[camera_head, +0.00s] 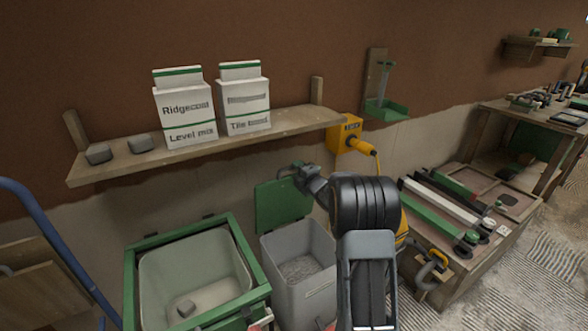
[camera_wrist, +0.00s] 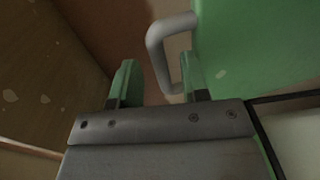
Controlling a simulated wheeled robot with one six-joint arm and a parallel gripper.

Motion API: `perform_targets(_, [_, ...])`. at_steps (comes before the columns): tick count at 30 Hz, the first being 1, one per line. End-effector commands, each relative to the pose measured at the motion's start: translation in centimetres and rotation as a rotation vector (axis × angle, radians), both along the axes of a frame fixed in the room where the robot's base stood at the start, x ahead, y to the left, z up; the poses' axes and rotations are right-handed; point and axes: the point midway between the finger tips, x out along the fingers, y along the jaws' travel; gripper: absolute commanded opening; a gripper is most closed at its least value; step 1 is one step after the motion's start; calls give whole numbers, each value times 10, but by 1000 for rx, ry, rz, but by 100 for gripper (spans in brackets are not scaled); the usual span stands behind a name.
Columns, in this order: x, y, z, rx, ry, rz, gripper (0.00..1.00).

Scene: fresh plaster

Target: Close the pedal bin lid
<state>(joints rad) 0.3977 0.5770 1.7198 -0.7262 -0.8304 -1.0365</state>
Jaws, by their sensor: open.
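The pedal bin (camera_head: 312,290) is a grey box with grey material inside. Its green lid (camera_head: 282,207) stands open and upright at the back, against the wall side. In the wrist view the lid (camera_wrist: 262,45) fills the upper right, with a grey loop handle (camera_wrist: 157,55) on it. My gripper (camera_head: 299,172) is at the lid's upper edge. In the wrist view its green-padded fingers (camera_wrist: 158,78) are apart. The handle's outer bar appears between them, with the right finger between bar and lid. I cannot tell whether they touch the handle.
A green-framed bin (camera_head: 258,255) with a pale liner stands left of the pedal bin. A wooden shelf (camera_head: 290,122) with two white cartons hangs above. A yellow tool (camera_head: 345,135) is on the wall. A low bench (camera_head: 480,260) with long bars stands right.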

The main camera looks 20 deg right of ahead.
Motion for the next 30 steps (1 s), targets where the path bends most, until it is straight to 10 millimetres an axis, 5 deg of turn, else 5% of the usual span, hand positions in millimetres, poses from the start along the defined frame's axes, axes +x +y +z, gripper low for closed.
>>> perform_targets(9, [28,4,-1,0,-1,0,42])
perform_targets(20, [31,4,-1,1,0,-1,42])
perform_targets(30, [31,4,-1,1,0,-1,10])
